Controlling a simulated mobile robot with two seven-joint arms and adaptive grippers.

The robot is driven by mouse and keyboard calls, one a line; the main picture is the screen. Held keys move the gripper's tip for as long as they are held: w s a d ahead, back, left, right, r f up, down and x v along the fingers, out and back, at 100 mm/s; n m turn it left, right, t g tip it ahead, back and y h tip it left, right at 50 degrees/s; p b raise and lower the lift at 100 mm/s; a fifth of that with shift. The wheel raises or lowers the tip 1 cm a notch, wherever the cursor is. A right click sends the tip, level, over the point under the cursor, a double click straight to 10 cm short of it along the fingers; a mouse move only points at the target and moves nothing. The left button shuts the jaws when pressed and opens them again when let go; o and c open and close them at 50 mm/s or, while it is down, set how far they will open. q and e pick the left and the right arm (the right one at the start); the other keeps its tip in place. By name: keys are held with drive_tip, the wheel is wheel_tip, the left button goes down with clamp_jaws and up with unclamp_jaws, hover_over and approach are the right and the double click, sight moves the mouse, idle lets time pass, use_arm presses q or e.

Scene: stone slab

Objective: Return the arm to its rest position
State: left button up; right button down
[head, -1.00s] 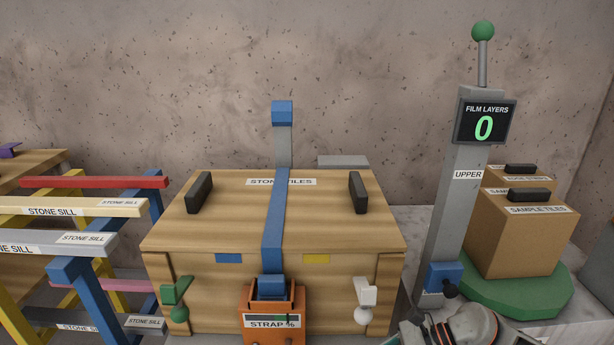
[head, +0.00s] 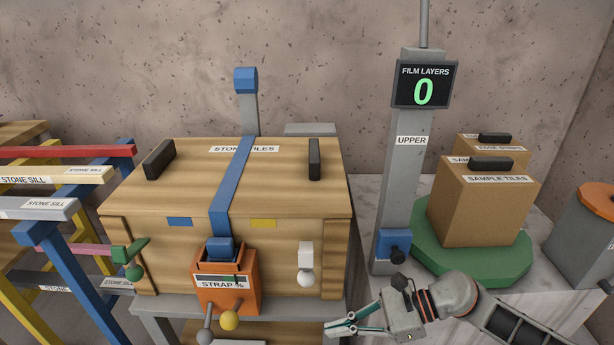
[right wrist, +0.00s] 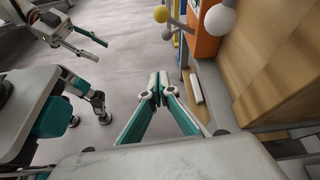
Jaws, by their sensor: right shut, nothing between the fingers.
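My right gripper (head: 328,327) is in the lower middle of the head view, in front of the crate's right corner. It is shut and empty, and its arm comes in from the lower right. In the right wrist view its teal-lined fingers (right wrist: 157,86) meet at the tips, with nothing between them. My left gripper (right wrist: 100,56) shows at the upper left of the right wrist view, over bare floor. Its fingers are apart and hold nothing. It is outside the head view.
A strapped wooden crate (head: 190,195) stands on a bench, with an orange strap device (head: 230,290) in front. The grey film post (head: 398,190) and green turntable (head: 480,262) with cartons stand right. Stone sill racks (head: 60,240) stand left. Grey floor (right wrist: 125,70) is open beside the bench.

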drive_tip(key=s+a+r+m+t+y, duration=0.2)
drive_tip(key=s+a+m+y, duration=0.15)
drive_tip(key=a+m, duration=0.2)
drive_tip(key=s+d+f+n+t+h, duration=0.3)
drive_tip(key=s+d+f+n+h, duration=0.3)
drive_tip(key=s+d+n, duration=0.75)
drive_tip(key=s+d+f+n+t+h, duration=0.4)
drive_tip(key=s+d+f+n+h, duration=0.35)
drive_tip(key=n, duration=1.15)
drive_tip(key=w+a+r+m+t, duration=0.2)
drive_tip(key=w+a+r+m, duration=0.1)
drive_tip(key=m, duration=0.2)
use_arm(q)
drive_tip(key=shift+n, duration=0.4)
drive_tip(key=r+p, duration=0.2)
drive_tip(key=p, duration=0.2)
drive_tip(key=s+a+r+p, duration=0.1)
drive_tip(key=p, duration=0.4)
drive_tip(key=r+p, duration=0.2)
drive_tip(key=p, duration=0.3)
drive_tip(key=shift+s+a+r, duration=0.15)
drive_tip(key=shift+r, duration=0.2)
use_arm(e)
drive_tip(key=shift+m+g, duration=0.3)
drive_tip(key=r, duration=0.2)
drive_tip(key=s+r, duration=0.1)
drive_tip(key=r, duration=0.2)
drive_tip(key=shift+s+d+r, duration=0.3)
drive_tip(key=shift+s+d, duration=0.1)
